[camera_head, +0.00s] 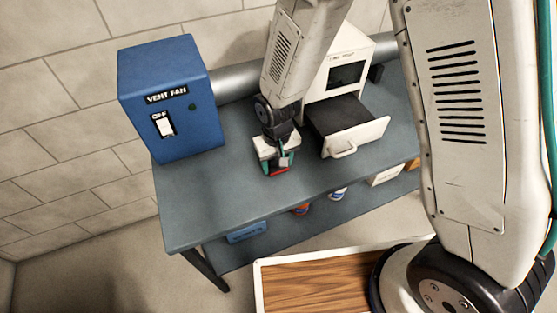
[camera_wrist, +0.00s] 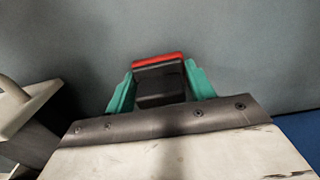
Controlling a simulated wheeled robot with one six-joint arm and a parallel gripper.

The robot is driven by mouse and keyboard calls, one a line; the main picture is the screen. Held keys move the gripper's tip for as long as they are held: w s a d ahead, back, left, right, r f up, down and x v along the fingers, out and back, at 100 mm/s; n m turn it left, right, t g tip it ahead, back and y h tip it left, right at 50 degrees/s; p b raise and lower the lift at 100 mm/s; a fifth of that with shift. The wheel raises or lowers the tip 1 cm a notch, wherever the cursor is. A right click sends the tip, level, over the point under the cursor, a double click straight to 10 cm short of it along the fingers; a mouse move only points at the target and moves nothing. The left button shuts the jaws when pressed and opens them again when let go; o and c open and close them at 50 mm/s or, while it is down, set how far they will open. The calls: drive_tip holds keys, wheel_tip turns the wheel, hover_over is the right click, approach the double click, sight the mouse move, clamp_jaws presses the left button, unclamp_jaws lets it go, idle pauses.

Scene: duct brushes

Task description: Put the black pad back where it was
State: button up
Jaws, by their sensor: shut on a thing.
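My gripper (camera_head: 277,162) is low over the grey-blue bench, left of the open drawer. In the wrist view its two teal fingers (camera_wrist: 159,82) are closed on the sides of a dark block with a red far edge, which I take as the black pad (camera_wrist: 160,90). In the head view only a red edge and a little of the held thing show below the fingers. Whether it touches the bench top I cannot tell. The white drawer (camera_head: 357,138) stands pulled out of a white cabinet (camera_head: 322,95), with a dark interior; its handle side also shows in the wrist view (camera_wrist: 32,108).
The bench top (camera_head: 205,195) is bare left of and in front of my gripper. A blue vent fan box (camera_head: 165,95) with a switch stands at the left, with a grey duct (camera_head: 237,80) behind. Several items sit on the lower shelf. A wood-topped tray (camera_head: 320,280) is in the foreground.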

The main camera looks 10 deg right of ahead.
drive_tip(key=shift+f, duration=0.15)
drive_tip(key=o, duration=1)
drive_tip(key=shift+o, duration=0.2)
wheel_tip(320, 180, up, 12)
drive_tip(key=shift+r, duration=0.2)
drive_tip(key=s+d+r, duration=0.2)
drive_tip(key=d+r, duration=0.5)
drive_tip(key=r, duration=0.2)
drive_tip(key=s+d+r+m, duration=0.1)
drive_tip(key=s+d+r, duration=0.4)
drive_tip(key=s+d, duration=0.2)
drive_tip(key=s+d+r+m+t, duration=0.1)
drive_tip(key=s+d+r+m, duration=0.1)
drive_tip(key=s+d+r, duration=0.4)
drive_tip(key=s+d, duration=0.1)
drive_tip(key=s, duration=0.3)
drive_tip(key=shift+s+r, duration=0.25)
